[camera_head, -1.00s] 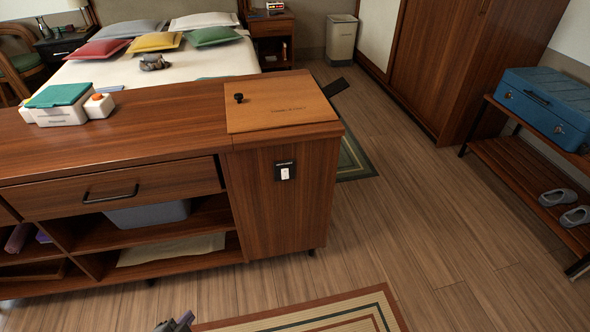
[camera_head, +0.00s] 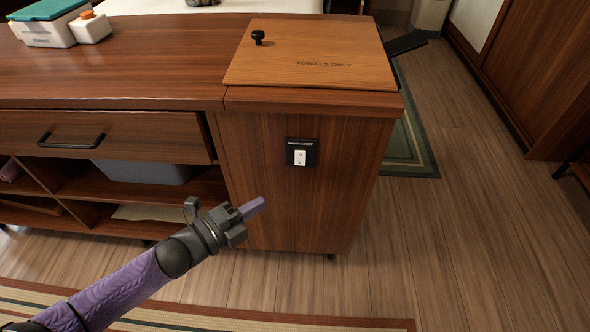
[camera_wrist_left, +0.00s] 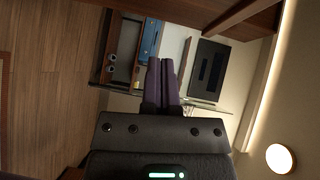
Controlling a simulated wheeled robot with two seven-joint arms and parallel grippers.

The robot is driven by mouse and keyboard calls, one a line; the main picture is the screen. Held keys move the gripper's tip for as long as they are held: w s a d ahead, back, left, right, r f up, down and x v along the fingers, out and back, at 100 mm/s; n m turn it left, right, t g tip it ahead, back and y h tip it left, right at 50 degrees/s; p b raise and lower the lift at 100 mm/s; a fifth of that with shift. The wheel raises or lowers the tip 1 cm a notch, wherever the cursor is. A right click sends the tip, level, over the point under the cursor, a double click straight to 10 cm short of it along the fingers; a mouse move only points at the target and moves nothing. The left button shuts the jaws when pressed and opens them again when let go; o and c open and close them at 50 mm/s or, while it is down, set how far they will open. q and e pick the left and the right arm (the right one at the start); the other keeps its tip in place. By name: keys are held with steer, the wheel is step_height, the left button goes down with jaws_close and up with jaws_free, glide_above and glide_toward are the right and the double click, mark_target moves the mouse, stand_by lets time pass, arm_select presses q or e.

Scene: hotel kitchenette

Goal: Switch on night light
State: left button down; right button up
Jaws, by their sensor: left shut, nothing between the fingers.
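A white rocker switch on a black plate (camera_head: 301,153) is fixed to the front face of the wooden cabinet (camera_head: 270,215). Its small label is too small to read surely. My left gripper (camera_head: 254,208) is shut and empty, below and to the left of the switch, and apart from it in the picture. In the left wrist view the shut purple fingers (camera_wrist_left: 162,80) point away into the room. The switch does not show in that view. My right gripper is not in view.
A lid marked "TOWELS ONLY" (camera_head: 310,55) with a black knob tops the cabinet. An open shelf with a grey bin (camera_head: 145,171) and a drawer handle (camera_head: 72,141) lie left.

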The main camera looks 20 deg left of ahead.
arm_select(q)
steer(key=b, duration=0.4)
glide_toward(305, 164)
steer(key=w+d, duration=0.1)
steer(key=d, duration=0.3)
steer(key=w+b, duration=0.2)
steer(key=w+f, duration=0.1)
steer(key=w, duration=0.1)
steer(key=shift+a+b, duration=0.35)
steer(key=shift+b, duration=0.05)
steer(key=shift+w, duration=0.2)
steer(key=shift+w+a+r, duration=0.1)
steer(key=shift+r, duration=0.1)
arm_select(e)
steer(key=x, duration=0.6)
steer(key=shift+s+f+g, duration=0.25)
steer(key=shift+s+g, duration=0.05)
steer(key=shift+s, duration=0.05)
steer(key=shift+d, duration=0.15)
